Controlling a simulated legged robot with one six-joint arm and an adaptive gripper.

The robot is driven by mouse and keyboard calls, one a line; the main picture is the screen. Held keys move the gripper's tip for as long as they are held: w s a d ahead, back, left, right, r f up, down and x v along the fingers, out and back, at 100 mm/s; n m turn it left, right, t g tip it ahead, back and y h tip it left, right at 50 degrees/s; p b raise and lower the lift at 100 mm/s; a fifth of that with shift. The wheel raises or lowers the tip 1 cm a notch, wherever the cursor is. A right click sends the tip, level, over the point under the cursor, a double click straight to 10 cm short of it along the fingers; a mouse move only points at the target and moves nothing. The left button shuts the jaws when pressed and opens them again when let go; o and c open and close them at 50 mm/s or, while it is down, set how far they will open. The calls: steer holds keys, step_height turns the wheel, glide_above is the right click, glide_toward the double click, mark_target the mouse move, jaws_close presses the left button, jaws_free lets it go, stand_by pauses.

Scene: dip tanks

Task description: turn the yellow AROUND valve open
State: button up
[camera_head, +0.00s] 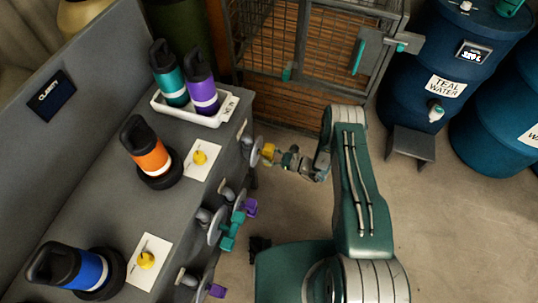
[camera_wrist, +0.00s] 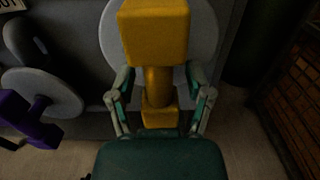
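The yellow valve (camera_head: 267,153) sits on a round grey plate on the front of the grey bench, at the far end of a row of valves. In the wrist view its blocky yellow handle (camera_wrist: 155,35) stands straight ahead, with a narrower stem and a lower block. My gripper (camera_head: 283,158) is right in front of it. In the wrist view my gripper (camera_wrist: 160,85) has its two fingers spread, one on each side of the yellow handle, with gaps to both. The AROUND label cannot be read in either view.
Bottles and a white tray (camera_head: 215,115) stand on the bench. A wire cage (camera_head: 290,40) is behind, and blue barrels (camera_head: 425,60) are at right.

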steer(key=v, duration=1.2)
stand_by(0.3)
